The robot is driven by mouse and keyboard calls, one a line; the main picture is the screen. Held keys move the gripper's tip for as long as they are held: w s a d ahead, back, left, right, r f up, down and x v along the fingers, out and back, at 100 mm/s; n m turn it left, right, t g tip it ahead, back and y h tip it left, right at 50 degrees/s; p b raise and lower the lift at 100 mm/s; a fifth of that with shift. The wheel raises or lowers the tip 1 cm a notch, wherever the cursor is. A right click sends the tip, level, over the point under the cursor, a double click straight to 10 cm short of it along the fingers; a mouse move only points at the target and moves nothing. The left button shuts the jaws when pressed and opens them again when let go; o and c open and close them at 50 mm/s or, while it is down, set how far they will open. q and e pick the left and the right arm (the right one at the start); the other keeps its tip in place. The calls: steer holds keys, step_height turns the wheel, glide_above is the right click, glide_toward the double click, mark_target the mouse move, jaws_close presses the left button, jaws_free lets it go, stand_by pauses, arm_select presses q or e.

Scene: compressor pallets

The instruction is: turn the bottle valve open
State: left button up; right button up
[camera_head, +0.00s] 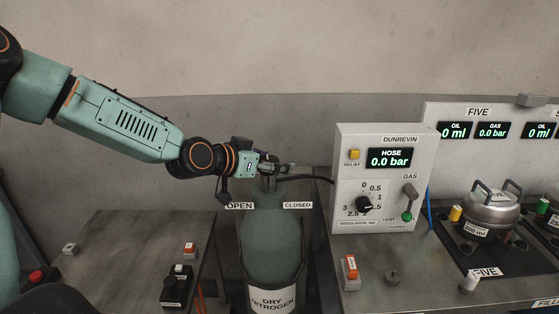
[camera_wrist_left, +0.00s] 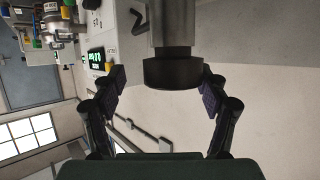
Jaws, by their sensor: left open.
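The green bottle (camera_head: 272,235) labelled DRY NITROGEN stands upright in a gap between two benches. Its valve top (camera_head: 269,185) is partly hidden by my left gripper (camera_head: 284,168). An OPEN label (camera_head: 240,206) lies left of the neck and a CLOSED label (camera_head: 297,205) right of it. In the left wrist view, a dark round knob (camera_wrist_left: 173,73) on a grey stem, apparently the valve, sits between the two fingers of my open left gripper (camera_wrist_left: 164,84). Gaps show on both sides of the knob. My right gripper is out of view.
A panel (camera_head: 350,215) marked DUNREVIN, with HOSE at 0.0 bar, stands right of the bottle. A dark hose (camera_head: 315,178) runs from the valve area towards it. Left bench (camera_head: 120,250) carries small switches. A metal pot (camera_head: 492,214) stands far right.

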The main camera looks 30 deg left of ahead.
arm_select(q)
steer(key=shift+w, duration=0.1)
steer(key=shift+a+f, duration=0.1)
steer(key=shift+a, duration=0.2)
steer(key=shift+s+a+f, duration=0.1)
steer(key=shift+a, duration=0.4)
steer(key=shift+s+a+f, duration=0.1)
steer(key=shift+a, duration=0.4)
steer(key=shift+c, duration=0.2)
steer(key=shift+w+d+r, duration=0.1)
steer(key=shift+d+r, duration=0.05)
steer(key=shift+d, duration=0.4)
steer(key=shift+w+d+r, duration=0.1)
steer(key=shift+d, duration=0.45)
steer(key=c, duration=0.4)
steer(key=shift+s+a+f, duration=0.15)
steer(key=shift+a+f, duration=0.05)
steer(key=shift+a, duration=0.45)
steer(key=c, duration=0.5)
steer(key=shift+d+r, duration=0.1)
steer(key=shift+d, duration=0.2)
steer(key=shift+c, duration=1.1)
steer(key=shift+a, duration=0.15)
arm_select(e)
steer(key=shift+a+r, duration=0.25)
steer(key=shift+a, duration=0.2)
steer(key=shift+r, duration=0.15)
